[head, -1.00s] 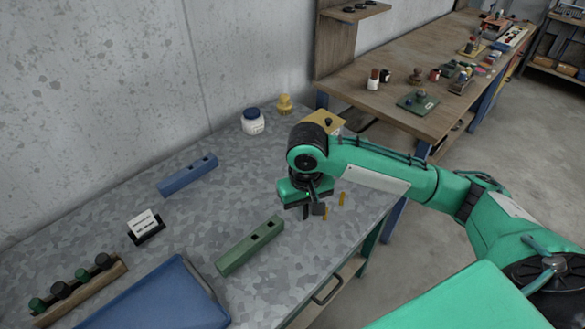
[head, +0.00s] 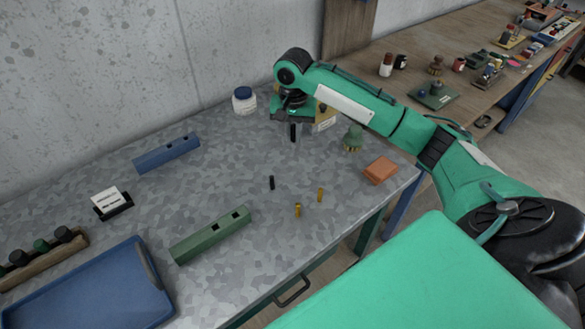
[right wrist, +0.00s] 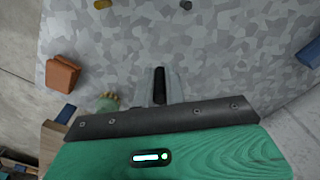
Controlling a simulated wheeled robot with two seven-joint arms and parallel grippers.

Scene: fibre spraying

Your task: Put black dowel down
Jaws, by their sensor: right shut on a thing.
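My right gripper (head: 292,130) is above the far part of the grey table, pointing down. Its jaws are shut on a black dowel (head: 293,133), which hangs upright below the fingers. In the right wrist view the held dowel (right wrist: 160,85) shows between the two fingers. A second black dowel (head: 271,183) stands on the table, nearer to me and apart from the gripper. Two brass-coloured dowels (head: 297,210) (head: 320,194) stand near it. My left gripper is not in view.
A green block with square holes (head: 212,238) and a blue one (head: 167,153) lie left. A white jar (head: 244,100) stands near the wall, left of the gripper. An orange block (head: 380,169) and a green-topped brush (head: 353,138) are at right. A blue tray (head: 90,290) is front left.

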